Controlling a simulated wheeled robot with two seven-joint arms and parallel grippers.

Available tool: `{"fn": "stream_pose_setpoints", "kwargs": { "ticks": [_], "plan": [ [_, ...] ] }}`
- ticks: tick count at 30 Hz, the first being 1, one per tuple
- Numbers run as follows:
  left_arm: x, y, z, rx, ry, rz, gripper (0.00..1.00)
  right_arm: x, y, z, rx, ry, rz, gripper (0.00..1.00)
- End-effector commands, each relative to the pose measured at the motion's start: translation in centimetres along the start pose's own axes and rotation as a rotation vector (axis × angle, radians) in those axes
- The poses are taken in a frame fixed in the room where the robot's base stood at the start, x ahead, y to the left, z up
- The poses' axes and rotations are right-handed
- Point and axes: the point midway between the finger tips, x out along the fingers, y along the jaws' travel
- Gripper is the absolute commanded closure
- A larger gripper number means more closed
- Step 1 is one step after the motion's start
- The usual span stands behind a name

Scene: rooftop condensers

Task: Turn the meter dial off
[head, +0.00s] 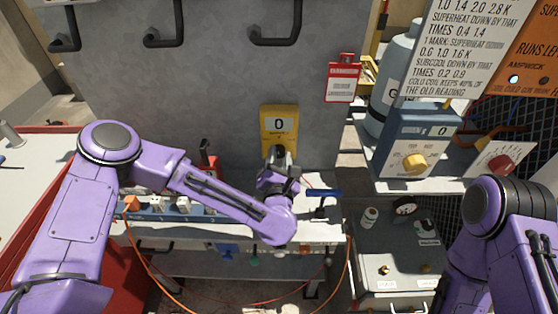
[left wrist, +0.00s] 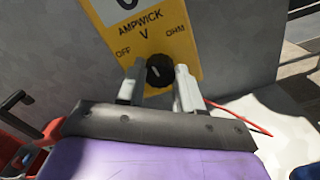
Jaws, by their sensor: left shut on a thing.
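The yellow meter (head: 279,118) hangs on the grey panel in the middle of the head view, and its small display reads 0. In the left wrist view the meter (left wrist: 150,38) shows the labels OFF, V and OHM around a black dial (left wrist: 159,71). A pale mark on the dial points up and slightly left, nearest V. My left gripper (left wrist: 158,85) is shut on the dial, one finger on each side; it hides most of the dial in the head view (head: 279,158). My right arm shows at the lower right, but its gripper is not in view.
A red tag (head: 343,83) hangs to the meter's right. A grey-blue box with a yellow knob (head: 414,163) and a red knob (head: 502,163) are further right. A shelf with a blue-handled valve (head: 323,193) lies below. Black handles (head: 276,30) line the panel's top.

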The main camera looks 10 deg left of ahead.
Motion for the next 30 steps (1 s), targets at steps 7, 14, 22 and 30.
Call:
{"fn": "stream_pose_setpoints", "kwargs": {
  "ticks": [7,14,22,30],
  "plan": [
    [0.0,-0.3,-0.5,-0.194,-0.004,0.000,0.95,3.4,-0.3,1.4,0.000,0.000,0.000,0.46],
    [0.0,-0.2,-0.5,-0.391,-0.004,0.000,0.95,6.0,-0.5,2.5,0.000,0.000,0.000,0.46],
    [0.0,-0.1,-0.3,-0.575,-0.003,-0.001,0.95,8.3,-0.8,3.4,0.000,0.000,0.000,0.46],
    [0.0,0.1,-0.1,-0.675,-0.002,-0.001,0.95,9.4,-0.8,3.9,0.000,0.000,0.000,0.46]
  ]
}}
